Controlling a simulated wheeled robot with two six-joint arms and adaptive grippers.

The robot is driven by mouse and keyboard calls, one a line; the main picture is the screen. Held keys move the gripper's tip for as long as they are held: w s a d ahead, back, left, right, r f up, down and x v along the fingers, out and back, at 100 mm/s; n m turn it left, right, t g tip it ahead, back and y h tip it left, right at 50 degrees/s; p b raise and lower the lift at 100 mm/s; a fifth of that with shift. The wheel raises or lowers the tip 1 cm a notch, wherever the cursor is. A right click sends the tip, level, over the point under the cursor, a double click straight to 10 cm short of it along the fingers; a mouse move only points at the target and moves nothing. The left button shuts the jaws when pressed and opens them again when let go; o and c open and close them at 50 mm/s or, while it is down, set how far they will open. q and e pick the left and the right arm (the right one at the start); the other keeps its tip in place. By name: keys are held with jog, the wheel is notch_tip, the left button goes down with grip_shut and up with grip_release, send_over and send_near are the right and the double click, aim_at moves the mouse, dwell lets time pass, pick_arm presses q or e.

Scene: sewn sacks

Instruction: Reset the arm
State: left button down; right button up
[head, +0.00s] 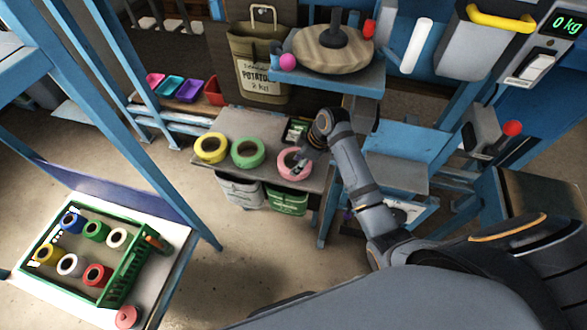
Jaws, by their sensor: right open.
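My right arm reaches in from the right. Its gripper (296,164) is open at the pink tape roll (290,173), on the right of a small grey bench (228,122). The fingers overlap the roll in the picture; I cannot tell whether they touch it. A green tape roll (248,162) and a yellow tape roll (210,157) lie to its left on the same bench. My left gripper is not in view.
A potato sack (260,80) hangs behind the bench. A scale display (567,24) reads 0 kg. A green crate (124,263) with several coloured spools stands on a table at lower left. Blue posts frame the area; floor between is clear.

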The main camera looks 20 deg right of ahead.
jog(key=shift+v, duration=1.55)
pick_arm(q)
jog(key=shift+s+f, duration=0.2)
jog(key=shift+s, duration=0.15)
pick_arm(e)
jog(key=shift+s+f, duration=0.1)
jog(key=s+d+m+t+h, duration=0.1)
jog(key=s+d+m+h, duration=0.3)
jog(key=s, duration=0.6)
jog(key=s+d+m+h, duration=0.1)
jog(key=s+m, duration=0.6)
jog(key=s, duration=0.3)
notch_tip(320, 180, down, 27)
jog(key=s+d, duration=0.2)
jog(key=d, duration=0.1)
jog(key=s+f+g, duration=0.2)
jog(key=s+f, duration=1.4)
jog(key=s, duration=0.3)
jog(key=shift+d+f, duration=0.3)
jog(key=shift+d, duration=0.15)
